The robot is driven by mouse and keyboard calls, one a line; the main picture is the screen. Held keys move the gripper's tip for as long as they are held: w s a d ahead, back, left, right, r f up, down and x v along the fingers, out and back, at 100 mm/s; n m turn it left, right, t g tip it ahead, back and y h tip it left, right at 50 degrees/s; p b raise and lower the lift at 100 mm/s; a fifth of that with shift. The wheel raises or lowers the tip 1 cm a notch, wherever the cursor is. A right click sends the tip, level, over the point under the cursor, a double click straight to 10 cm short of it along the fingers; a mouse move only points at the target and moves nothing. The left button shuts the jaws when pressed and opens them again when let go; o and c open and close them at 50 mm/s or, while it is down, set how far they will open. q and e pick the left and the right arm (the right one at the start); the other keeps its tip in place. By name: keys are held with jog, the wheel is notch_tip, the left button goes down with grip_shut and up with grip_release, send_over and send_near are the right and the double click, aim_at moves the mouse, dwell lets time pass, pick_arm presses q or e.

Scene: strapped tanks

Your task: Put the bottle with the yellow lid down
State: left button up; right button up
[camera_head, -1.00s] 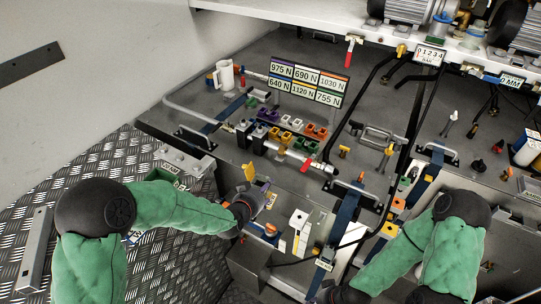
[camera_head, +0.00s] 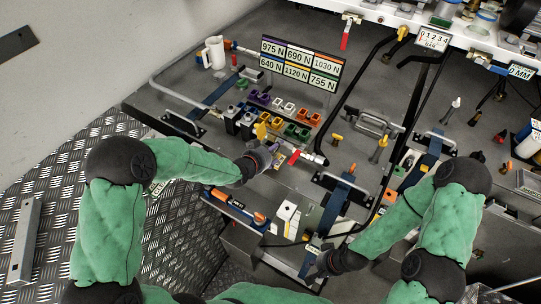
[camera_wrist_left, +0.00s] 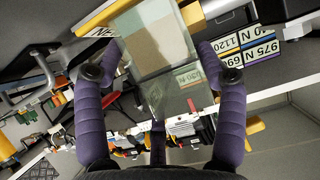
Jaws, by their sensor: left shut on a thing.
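My left gripper (camera_head: 268,152) is shut on the bottle with the yellow lid (camera_head: 261,131), over the grey bench near the coloured blocks. In the head view only the yellow lid shows clearly, and the gripper hides most of the body. In the left wrist view the clear bottle (camera_wrist_left: 155,62), with pale contents, sits between the purple fingers of the left gripper (camera_wrist_left: 155,75). Whether its base touches anything is not clear. My right gripper (camera_head: 325,266) is low near the bench's front edge. Its fingers are too dark and small to read.
Coloured blocks (camera_head: 290,115) and a sign board with force labels (camera_head: 300,65) stand just behind. A white mug (camera_head: 214,52) is at the back left. A metal pipe fitting (camera_head: 305,156) lies right of the left gripper. A blue strap (camera_head: 338,205) runs nearby.

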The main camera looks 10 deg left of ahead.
pick_arm(q)
notch_tip(320, 180, down, 3)
jog(key=shift+s+r, duration=0.1)
jog(key=shift+r, duration=0.1)
jog(key=shift+f, duration=0.5)
jog(key=shift+f, duration=0.15)
jog(key=o, duration=1.4)
